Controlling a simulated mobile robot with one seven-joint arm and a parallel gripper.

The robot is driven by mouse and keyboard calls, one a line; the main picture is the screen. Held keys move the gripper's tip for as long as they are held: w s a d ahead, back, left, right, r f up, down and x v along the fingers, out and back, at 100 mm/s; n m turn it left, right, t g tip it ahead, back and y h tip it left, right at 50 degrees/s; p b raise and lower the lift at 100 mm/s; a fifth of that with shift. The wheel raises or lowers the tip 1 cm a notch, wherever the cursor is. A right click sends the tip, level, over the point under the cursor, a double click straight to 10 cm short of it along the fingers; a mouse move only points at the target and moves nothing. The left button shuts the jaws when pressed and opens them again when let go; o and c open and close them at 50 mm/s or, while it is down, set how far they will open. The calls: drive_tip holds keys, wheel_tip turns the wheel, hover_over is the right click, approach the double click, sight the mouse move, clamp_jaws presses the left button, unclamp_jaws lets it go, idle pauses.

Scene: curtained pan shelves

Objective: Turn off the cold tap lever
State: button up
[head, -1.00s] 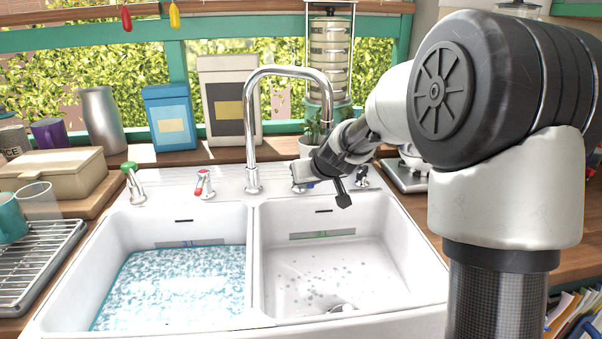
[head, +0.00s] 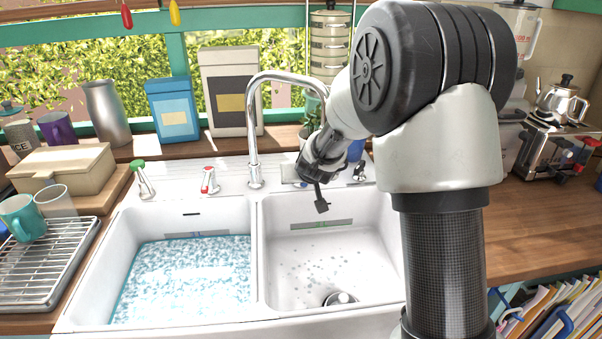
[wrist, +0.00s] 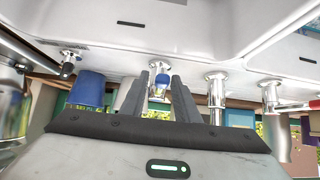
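The cold tap, with a blue marking, shows in the wrist view (wrist: 159,88) beyond and between my fingers. In the head view it is largely hidden behind my gripper (head: 321,205). My gripper hangs over the back of the right basin (head: 375,245), fingers pointing down. In the wrist view my gripper (wrist: 159,75) has its two dark fingers apart with a gap between them, so it looks open and empty. I cannot tell whether a finger touches the lever. The lever's exact angle is not clear.
The tall chrome faucet (head: 252,130) stands just left of my gripper. A red-marked tap (head: 209,181) and a green-topped tap (head: 144,182) are farther left; a dark-topped tap (head: 359,172) is to the right. The left basin holds foamy water (head: 185,280). A plant pot stands behind.

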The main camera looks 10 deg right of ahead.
drive_tip(key=shift+o, duration=0.2)
drive_tip(key=shift+s, duration=0.1)
drive_tip(key=shift+p+v, duration=0.3)
drive_tip(key=shift+v, duration=0.6)
drive_tip(key=p+v, duration=0.2)
drive_tip(key=v, duration=0.4)
idle(0.4)
